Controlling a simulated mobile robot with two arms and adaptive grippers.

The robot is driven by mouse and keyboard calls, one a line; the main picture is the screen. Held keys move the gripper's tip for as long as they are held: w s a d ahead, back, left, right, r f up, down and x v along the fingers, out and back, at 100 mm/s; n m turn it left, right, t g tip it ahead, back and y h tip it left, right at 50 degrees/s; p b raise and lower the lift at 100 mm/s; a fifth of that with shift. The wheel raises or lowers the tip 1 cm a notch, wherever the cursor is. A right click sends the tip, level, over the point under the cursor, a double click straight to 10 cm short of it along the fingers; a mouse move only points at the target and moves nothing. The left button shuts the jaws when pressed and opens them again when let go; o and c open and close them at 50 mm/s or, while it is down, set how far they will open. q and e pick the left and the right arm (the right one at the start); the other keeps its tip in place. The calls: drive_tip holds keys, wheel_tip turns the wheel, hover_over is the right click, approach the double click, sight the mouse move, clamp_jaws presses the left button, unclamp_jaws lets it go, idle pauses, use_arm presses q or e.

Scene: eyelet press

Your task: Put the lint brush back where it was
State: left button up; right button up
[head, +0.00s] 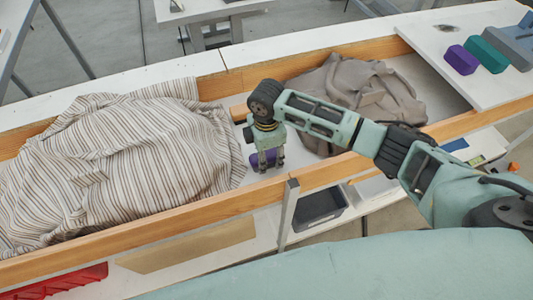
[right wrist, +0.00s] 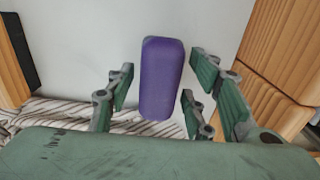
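A smooth, rounded purple block (head: 266,158) lies on the white floor of the wood-edged trough, between two cloths. It also shows in the right wrist view (right wrist: 162,80). I cannot tell for certain whether it is the lint brush; no bristles show. My right gripper (head: 268,163) points down over it. In the right wrist view the fingers (right wrist: 157,85) are open, on either side of the purple block, with gaps showing. The gripper partly hides the block in the head view. My left gripper is not in view.
A striped cloth (head: 125,155) lies left of the gripper and a taupe cloth (head: 350,90) right. Wooden rails (head: 220,203) edge the trough. Another purple block (head: 461,60), a teal block (head: 487,54) and grey-blue pieces stand on a white board (head: 440,45). A black bin (head: 318,208) sits below the front rail.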

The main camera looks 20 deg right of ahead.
sight(267, 154)
drive_tip(key=shift+r, duration=0.1)
wheel_tip(267, 154, up, 12)
idle(0.7)
